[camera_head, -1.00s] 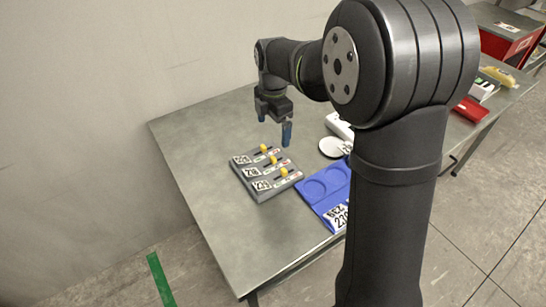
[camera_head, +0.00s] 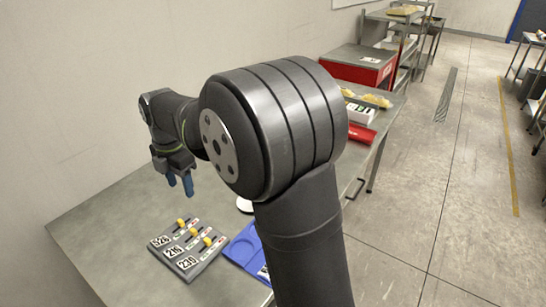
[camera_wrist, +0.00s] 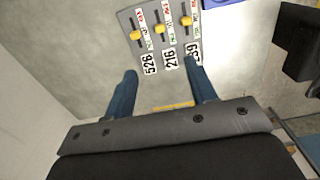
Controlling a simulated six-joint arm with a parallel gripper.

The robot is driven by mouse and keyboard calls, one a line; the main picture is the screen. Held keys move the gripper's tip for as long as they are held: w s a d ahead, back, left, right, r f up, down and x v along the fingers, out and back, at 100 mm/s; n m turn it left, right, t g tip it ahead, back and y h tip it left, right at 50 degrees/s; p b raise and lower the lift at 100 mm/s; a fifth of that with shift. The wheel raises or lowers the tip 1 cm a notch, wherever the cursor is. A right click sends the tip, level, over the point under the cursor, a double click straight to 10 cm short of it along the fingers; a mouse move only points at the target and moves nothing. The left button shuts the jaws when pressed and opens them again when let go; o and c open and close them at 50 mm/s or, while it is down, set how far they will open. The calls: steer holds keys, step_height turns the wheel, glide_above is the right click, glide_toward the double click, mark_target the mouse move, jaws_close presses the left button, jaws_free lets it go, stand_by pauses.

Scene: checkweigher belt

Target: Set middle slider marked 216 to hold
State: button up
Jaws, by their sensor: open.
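A grey slider panel (camera_head: 212,254) lies on the table with three yellow knobs in parallel slots. It also shows at the top of the wrist view (camera_wrist: 148,17). The middle slider's label, 216 (camera_head: 173,251), sits between one marked 526 and one that looks like 239. Its yellow knob (camera_head: 193,232) also shows in the wrist view (camera_wrist: 159,28), partway along its slot beside small green and red position marks too small to read. My gripper (camera_head: 180,187) is open and empty, above the table near the panel; its blue fingers (camera_wrist: 160,68) point toward the label end, apart from the knobs.
A blue tray (camera_head: 243,247) stands right of the panel, partly behind my arm. A white round thing (camera_head: 244,205) is behind it. Red and yellow items (camera_head: 362,132) lie at the table's far end. Bare tabletop (camera_head: 105,225) lies left of the panel.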

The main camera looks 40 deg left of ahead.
mark_target(193, 230)
steer(key=shift+c, duration=0.6)
step_height(193, 230, down, 17)
steer(key=shift+f, duration=0.2)
